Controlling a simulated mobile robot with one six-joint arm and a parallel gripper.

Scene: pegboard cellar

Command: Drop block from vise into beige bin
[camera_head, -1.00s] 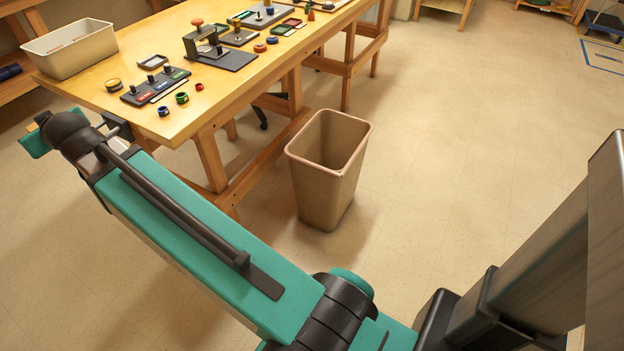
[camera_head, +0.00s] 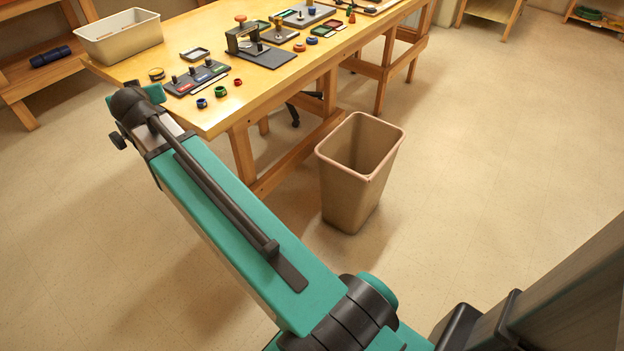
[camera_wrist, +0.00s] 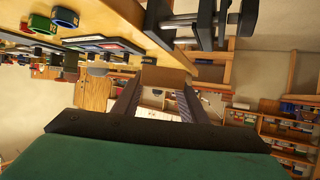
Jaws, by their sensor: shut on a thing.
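My gripper (camera_wrist: 158,92) shows in the wrist view, with its two dark fingers shut on a plain tan-brown block (camera_wrist: 163,76) at their tips. In the head view my arm's far end is by the table's near left corner, and the gripper and block are hidden there. The beige bin (camera_head: 345,192) stands upright on the floor to the right of my arm, beside the table, with its open top facing up. A dark vise-like fixture (camera_head: 245,42) stands on the table; a dark clamp-like part (camera_wrist: 205,22) shows at the top of the wrist view.
The wooden table (camera_head: 215,117) carries a cream tub (camera_head: 125,45), a dark peg board (camera_head: 197,82) and several small coloured rings. A wooden shelf (camera_head: 30,80) stands at the left. The floor right of the bin is clear.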

